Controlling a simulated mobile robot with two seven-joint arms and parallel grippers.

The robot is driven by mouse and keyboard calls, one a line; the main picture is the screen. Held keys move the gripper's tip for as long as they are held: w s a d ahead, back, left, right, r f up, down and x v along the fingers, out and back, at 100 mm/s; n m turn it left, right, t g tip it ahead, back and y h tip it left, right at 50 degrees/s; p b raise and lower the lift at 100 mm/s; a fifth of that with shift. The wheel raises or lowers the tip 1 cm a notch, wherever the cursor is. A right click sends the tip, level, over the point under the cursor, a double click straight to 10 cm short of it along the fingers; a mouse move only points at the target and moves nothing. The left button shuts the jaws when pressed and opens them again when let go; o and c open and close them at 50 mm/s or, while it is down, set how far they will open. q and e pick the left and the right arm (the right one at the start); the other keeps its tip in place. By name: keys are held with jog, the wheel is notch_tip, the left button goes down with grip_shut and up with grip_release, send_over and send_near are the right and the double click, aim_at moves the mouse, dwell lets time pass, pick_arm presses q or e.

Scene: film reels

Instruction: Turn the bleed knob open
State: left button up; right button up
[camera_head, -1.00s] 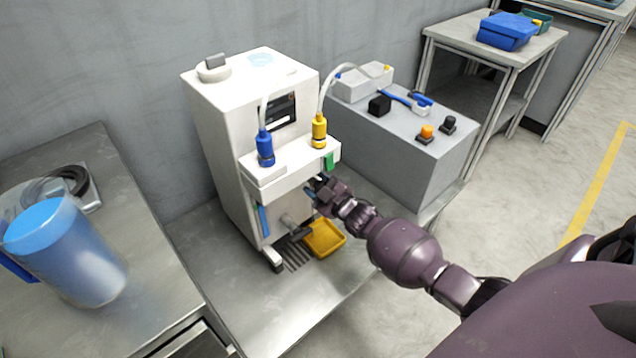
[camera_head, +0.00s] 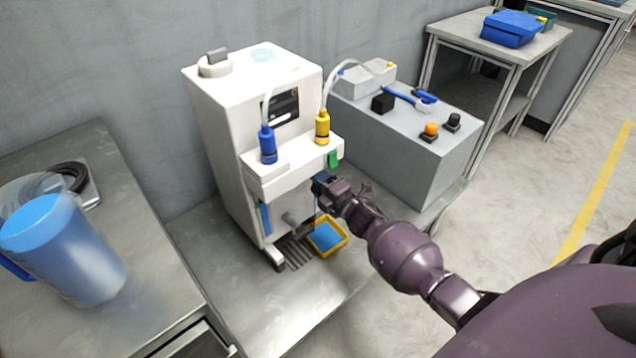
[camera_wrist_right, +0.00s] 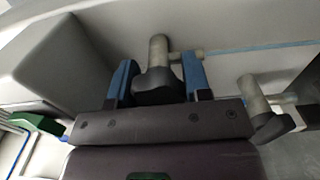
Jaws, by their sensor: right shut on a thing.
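The white machine (camera_head: 215,130) stands on the metal bench with a blue bottle-shaped fitting (camera_head: 268,145) and a yellow one (camera_head: 322,128) on its front ledge. In the right wrist view, a dark lobed knob (camera_wrist_right: 158,88) on a pale grey stem sits between the two blue fingers of my right gripper (camera_wrist_right: 160,82), which is shut on it. In the head view my right gripper (camera_head: 326,184) is under the ledge at the machine's front and hides this knob. A yellow tray (camera_head: 343,238) below holds something blue. My left gripper is not in view.
A second dark knob (camera_wrist_right: 272,128) on a grey stem is close to the right of the gripper in the wrist view. A grey cabinet (camera_head: 425,160) stands right of the machine. A blue jug (camera_head: 65,255) stands on the left table.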

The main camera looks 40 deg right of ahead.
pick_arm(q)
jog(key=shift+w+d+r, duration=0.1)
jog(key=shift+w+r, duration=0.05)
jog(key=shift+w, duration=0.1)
pick_arm(e)
jog(key=shift+f+n, duration=0.1)
jog(key=shift+n, duration=0.5)
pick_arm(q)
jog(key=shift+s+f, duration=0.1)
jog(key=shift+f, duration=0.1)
pick_arm(e)
jog(key=o, duration=0.9)
jog(key=shift+s, duration=0.55)
pick_arm(q)
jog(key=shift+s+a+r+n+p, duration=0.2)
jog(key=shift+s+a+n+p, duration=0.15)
jog(key=shift+p, duration=0.55)
pick_arm(e)
jog(key=s, duration=0.6)
jog(key=s+d, duration=0.1)
jog(key=s, duration=0.2)
jog(key=shift+s, duration=0.4)
